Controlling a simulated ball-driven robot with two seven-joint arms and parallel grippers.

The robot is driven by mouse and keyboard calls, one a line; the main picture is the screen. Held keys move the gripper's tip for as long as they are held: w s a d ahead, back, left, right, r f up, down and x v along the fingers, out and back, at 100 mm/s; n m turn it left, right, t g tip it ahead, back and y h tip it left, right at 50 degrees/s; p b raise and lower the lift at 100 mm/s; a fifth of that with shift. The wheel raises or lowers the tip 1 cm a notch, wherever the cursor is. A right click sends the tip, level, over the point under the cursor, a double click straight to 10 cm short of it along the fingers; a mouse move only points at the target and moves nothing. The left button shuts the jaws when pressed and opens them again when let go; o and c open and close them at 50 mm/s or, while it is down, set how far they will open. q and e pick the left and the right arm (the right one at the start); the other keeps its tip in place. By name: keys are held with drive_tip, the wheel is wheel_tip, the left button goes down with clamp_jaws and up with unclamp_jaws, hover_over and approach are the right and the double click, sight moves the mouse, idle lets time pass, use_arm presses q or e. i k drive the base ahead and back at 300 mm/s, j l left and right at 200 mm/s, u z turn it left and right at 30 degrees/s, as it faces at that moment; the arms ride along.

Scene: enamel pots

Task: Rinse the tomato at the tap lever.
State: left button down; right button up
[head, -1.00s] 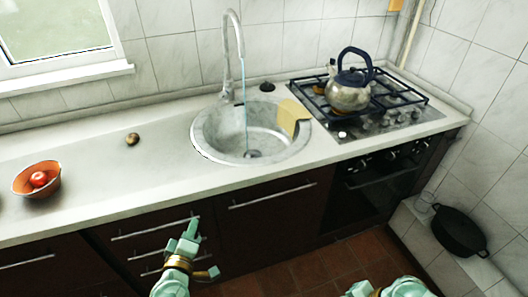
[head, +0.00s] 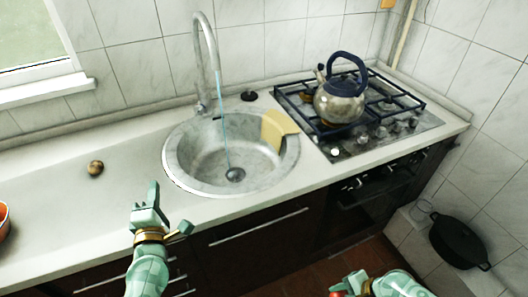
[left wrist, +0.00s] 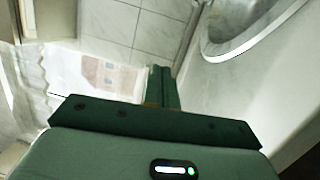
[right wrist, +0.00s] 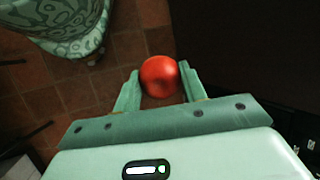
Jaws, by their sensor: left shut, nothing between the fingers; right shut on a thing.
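A red tomato (right wrist: 160,76) sits between the fingers of my right gripper (right wrist: 157,78), which is shut on it. In the head view only a sliver of red shows at the bottom edge beside the right gripper (head: 350,284), low in front of the cupboards. My left gripper (head: 152,196) is shut and empty, by the counter's front edge left of the sink. Its closed fingers also show in the left wrist view (left wrist: 159,86). The tap (head: 211,60) arches over the round sink (head: 190,172), and a thin blue stream of water (head: 224,130) falls into it.
A yellow cloth (head: 278,128) hangs over the sink's right rim. A kettle (head: 340,103) stands on the hob at right. A small dark knob (head: 249,95) is behind the sink. A brown round thing (head: 95,168) and a cut-off orange bowl (head: 3,221) are at left.

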sight(196, 84)
drive_tip(key=i, duration=0.95)
